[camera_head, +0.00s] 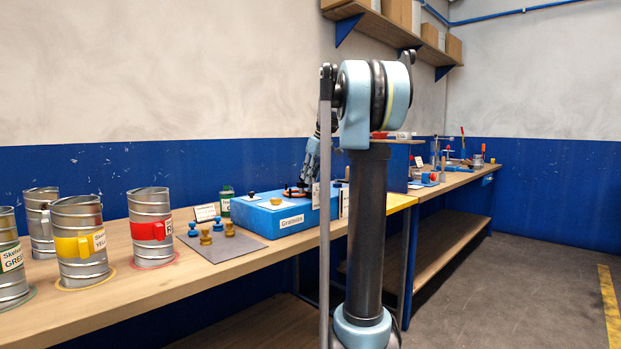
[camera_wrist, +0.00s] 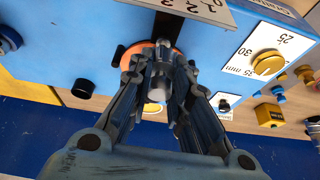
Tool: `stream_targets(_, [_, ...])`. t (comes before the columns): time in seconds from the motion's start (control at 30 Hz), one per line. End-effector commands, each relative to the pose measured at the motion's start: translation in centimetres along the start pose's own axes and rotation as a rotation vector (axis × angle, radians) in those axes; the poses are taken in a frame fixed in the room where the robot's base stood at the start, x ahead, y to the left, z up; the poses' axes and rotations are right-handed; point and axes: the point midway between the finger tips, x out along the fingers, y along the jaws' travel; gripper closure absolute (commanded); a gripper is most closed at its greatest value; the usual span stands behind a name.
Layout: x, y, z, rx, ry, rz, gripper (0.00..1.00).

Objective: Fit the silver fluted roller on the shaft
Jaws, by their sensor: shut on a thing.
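In the wrist view my gripper (camera_wrist: 160,74) is shut on the silver fluted roller (camera_wrist: 158,82), which sits between the two fingertips with its near round end toward the camera. An orange ring (camera_wrist: 130,57) shows behind the roller on the blue box (camera_wrist: 75,45). I cannot tell whether the roller touches the ring or is around a shaft; the shaft itself is hidden. In the head view my gripper (camera_head: 311,158) points down over the top of the blue box (camera_head: 262,210), and the roller is too small to make out there.
The box carries a black knob (camera_wrist: 83,88) and a millimetre scale with a yellow knob (camera_wrist: 268,62). Brass and blue knobbed pieces (camera_head: 206,236) stand on a grey mat (camera_head: 222,253). Metal canisters with red (camera_head: 151,205) and yellow bands (camera_head: 79,220) stand at the bench's left.

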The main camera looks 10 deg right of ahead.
Motion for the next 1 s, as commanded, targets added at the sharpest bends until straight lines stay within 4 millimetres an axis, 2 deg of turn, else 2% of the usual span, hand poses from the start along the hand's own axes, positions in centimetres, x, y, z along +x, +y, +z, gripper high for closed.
stream_targets(1.0, [0.85, 0.02, 0.36, 0.000, 0.000, 0.000, 1.00])
